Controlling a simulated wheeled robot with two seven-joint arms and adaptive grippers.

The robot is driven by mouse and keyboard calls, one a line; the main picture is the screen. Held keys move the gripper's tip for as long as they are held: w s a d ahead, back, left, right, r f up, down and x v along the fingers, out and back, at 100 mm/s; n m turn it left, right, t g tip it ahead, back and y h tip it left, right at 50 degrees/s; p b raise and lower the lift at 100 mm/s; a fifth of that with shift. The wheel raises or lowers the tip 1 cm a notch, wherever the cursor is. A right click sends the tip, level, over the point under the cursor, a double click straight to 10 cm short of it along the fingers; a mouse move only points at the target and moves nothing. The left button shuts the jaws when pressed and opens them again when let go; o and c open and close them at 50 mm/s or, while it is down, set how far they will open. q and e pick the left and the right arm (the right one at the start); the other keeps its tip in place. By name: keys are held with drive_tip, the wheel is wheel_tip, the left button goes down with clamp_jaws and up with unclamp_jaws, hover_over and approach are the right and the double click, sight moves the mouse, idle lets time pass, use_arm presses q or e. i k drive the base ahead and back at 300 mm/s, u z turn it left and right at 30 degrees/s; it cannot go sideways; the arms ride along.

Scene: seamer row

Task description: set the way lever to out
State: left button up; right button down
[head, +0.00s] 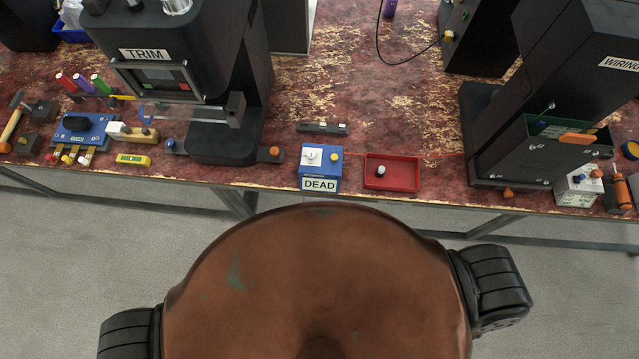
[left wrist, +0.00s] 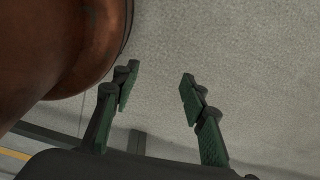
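No part is labelled as the way lever, and I cannot tell which fitting it is. A blue box marked DEAD (head: 320,171) stands at the table's front edge, with a white switch plate (head: 312,157) and a yellow button on top. Small orange knobs show low beside the TRIM machine (head: 275,152) and under the WIRING machine (head: 508,193). My left gripper (left wrist: 160,74) is open and empty in the left wrist view, over the grey floor and away from the table. My right gripper is in neither view.
A red tray (head: 392,184) holding a small knob-like part sits right of the blue box. The dark TRIM machine (head: 185,75) stands left, the WIRING machine (head: 560,90) right. Coloured tools and a blue block (head: 82,131) crowd the left end.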

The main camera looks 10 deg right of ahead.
sight(577, 180)
drive_tip(key=z, duration=2.55)
